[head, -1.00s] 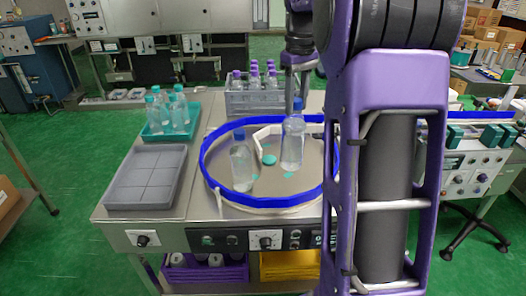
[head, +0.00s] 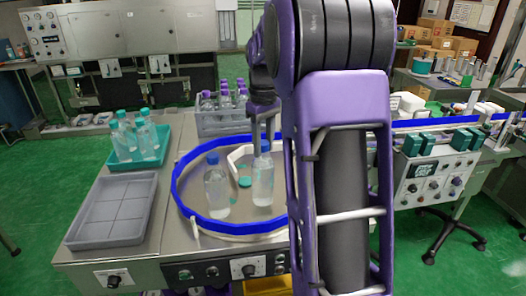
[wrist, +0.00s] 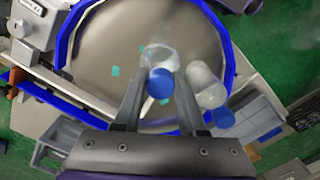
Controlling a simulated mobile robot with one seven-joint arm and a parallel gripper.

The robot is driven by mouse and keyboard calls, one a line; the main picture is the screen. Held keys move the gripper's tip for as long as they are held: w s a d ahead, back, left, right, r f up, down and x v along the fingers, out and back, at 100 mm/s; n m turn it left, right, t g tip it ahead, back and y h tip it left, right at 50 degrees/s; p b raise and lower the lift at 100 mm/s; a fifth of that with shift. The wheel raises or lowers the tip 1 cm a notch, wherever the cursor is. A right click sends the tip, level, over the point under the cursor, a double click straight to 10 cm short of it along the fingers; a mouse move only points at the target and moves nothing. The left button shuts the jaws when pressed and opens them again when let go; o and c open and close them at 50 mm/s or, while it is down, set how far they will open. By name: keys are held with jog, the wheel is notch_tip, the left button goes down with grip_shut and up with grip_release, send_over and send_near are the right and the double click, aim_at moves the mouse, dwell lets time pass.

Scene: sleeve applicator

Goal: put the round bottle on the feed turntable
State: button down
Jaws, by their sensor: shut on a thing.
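My gripper (head: 264,138) points down over the feed turntable (head: 235,217), a round grey plate with a blue rim. It is shut on a clear bottle with a blue cap (head: 263,182), held upright at the right of the plate. In the wrist view this bottle (wrist: 160,55) shows between the two fingers (wrist: 158,105). I cannot tell whether its base touches the plate. A second clear blue-capped bottle (head: 216,192) stands on the plate to its left in the head view. My arm hides the turntable's right part.
A pale angled guide (head: 236,158) and teal patches are on the plate. Left are an empty grey divided tray (head: 110,208) and a teal tray (head: 122,158) of teal-capped bottles. A grey crate (head: 222,126) of purple-capped bottles stands behind. A control box (head: 432,170) is at right.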

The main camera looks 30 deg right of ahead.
jog(key=shift+f, duration=0.85)
jog(key=shift+c, duration=2.4)
grip_release()
notch_tip(320, 180, up, 12)
jog(key=p, duration=0.2)
